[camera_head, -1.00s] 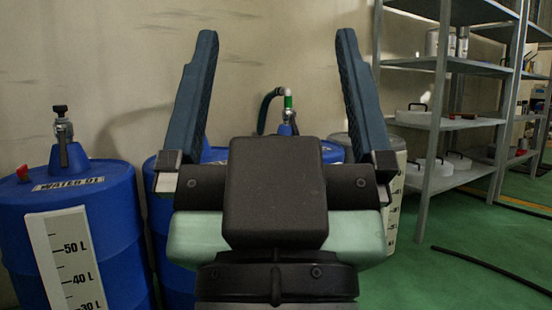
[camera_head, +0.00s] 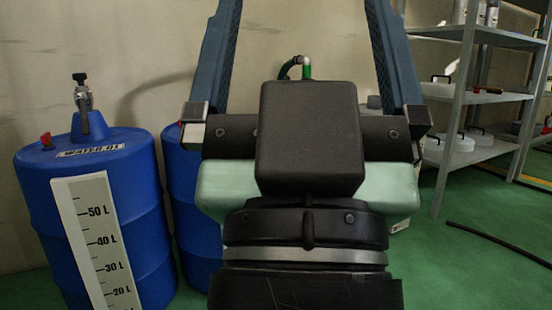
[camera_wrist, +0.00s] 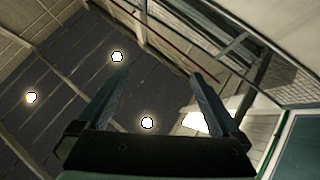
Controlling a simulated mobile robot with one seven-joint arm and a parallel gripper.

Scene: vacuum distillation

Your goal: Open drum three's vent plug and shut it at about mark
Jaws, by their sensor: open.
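My gripper (camera_head: 302,8) is open and empty in the head view, its two blue fingers pointing up past the top edge. In the wrist view my gripper (camera_wrist: 158,80) shows nothing between its fingers but the ceiling. A blue drum (camera_head: 140,205) marked as water 01 stands at the left, with a red plug (camera_head: 47,141) on its top. A second blue drum (camera_head: 190,190) is mostly hidden behind my gripper. Drum three and its vent plug cannot be made out; my gripper and arm block the area right of the second drum.
The first drum carries a tap (camera_head: 82,95) and a litre scale (camera_head: 98,240). A green fitting with a hose (camera_head: 306,68) shows behind my gripper. A metal shelf (camera_head: 455,150) stands at the right. A black hose (camera_head: 500,240) lies on the green floor.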

